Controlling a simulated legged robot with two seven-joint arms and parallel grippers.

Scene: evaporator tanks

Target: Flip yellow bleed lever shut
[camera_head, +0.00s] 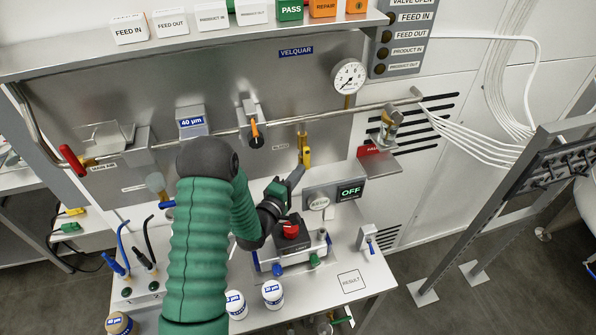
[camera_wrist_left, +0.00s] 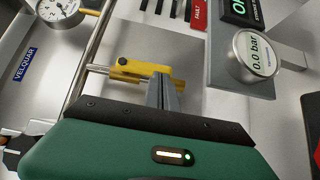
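The yellow bleed lever (camera_head: 306,157) hangs from a short fitting on the horizontal steel pipe, below the gauge. In the left wrist view the yellow lever (camera_wrist_left: 138,70) lies just beyond my fingertips. My left gripper (camera_head: 297,174) reaches up from the lower left to just below the lever's lower end. In the left wrist view the left gripper's fingers (camera_wrist_left: 163,90) are together as a narrow wedge, and their tips overlap the lever's end in the picture. I cannot tell whether they touch it. My right gripper is not in view.
A pressure display (camera_wrist_left: 255,55) reads 0.0 bar beside a panel reading OFF (camera_head: 349,192). A red-topped device (camera_head: 290,230) and white jars (camera_head: 272,293) stand below on the bench. An orange lever (camera_head: 255,130) is left along the pipe (camera_head: 350,110). A round gauge (camera_head: 348,76) is above.

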